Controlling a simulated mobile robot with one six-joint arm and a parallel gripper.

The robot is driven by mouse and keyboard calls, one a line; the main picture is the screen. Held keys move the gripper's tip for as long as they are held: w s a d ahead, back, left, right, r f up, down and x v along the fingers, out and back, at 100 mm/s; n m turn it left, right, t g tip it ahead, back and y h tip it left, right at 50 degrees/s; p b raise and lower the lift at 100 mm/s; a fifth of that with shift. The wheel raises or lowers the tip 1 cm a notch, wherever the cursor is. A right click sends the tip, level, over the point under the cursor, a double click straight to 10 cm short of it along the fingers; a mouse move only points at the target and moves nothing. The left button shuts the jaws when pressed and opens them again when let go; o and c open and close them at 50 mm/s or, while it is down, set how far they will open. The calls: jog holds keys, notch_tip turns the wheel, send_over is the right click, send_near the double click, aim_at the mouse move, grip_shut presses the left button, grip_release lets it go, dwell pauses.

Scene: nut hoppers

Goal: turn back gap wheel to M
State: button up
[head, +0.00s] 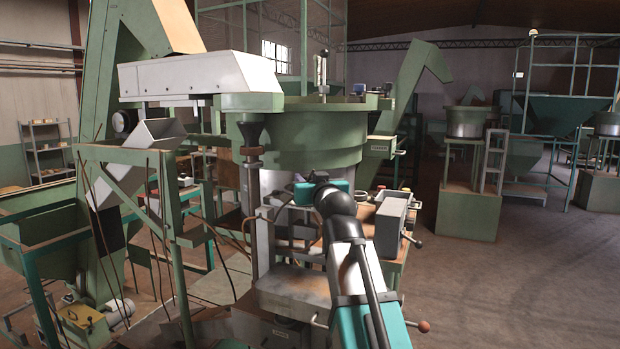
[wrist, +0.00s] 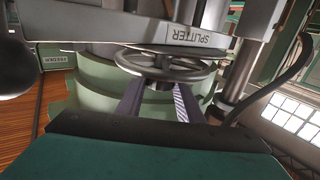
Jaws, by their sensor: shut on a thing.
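The gap wheel (wrist: 200,72), a grey spoked handwheel, sits under a grey plate lettered SPLITTER (wrist: 197,40) in the wrist view. My gripper (wrist: 160,86) is below it, with its two fingers reaching up to the wheel's near middle. It is shut on the wheel; the exact contact at the fingertips is hard to make out. No M mark or pointer can be made out.
A large green bowl (head: 310,150) stands above my gripper. A grey box with a lever (head: 392,222) is close on the right of my arm. A post (wrist: 240,75) and a dark hose (wrist: 275,85) run close on the right in the wrist view. Open floor (head: 500,290) lies at right.

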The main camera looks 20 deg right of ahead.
jog(key=shift+a+f+m+h, duration=0.1)
jog(key=shift+a+m+h, duration=0.1)
jog(key=shift+m+h, duration=0.65)
jog(key=shift+w+a+f+m+g+h+b, duration=0.1)
jog(key=shift+m+g+h+b, duration=0.65)
jog(key=shift+h+b, duration=0.7)
jog(key=m+g+h+b, duration=0.1)
jog(key=h+b, duration=0.1)
jog(key=b, duration=0.1)
jog(key=m+g+h+b, duration=0.1)
jog(key=b, duration=0.3)
jog(key=shift+w+a+f+m+h, duration=0.1)
jog(key=shift+w+a+m+h, duration=0.1)
jog(key=shift+m+h, duration=0.2)
jog(key=m+g+h+b, duration=0.1)
jog(key=h+b, duration=0.1)
jog(key=b, duration=0.1)
jog(key=shift+w+a+m+g+b, duration=0.1)
jog(key=shift+a+m+g+b, duration=0.05)
jog(key=shift+m+g+b, duration=0.2)
jog(key=m+g+h+b, duration=0.1)
jog(key=g+b, duration=0.1)
jog(key=b, duration=0.1)
jog(key=shift+w+m+h, duration=0.1)
jog(key=shift+m+h, duration=0.15)
jog(key=shift+h, duration=0.05)
jog(key=shift+a+m+g+h+b, duration=0.1)
jog(key=shift+m+g+h+b, duration=0.45)
jog(key=shift+g+b, duration=0.35)
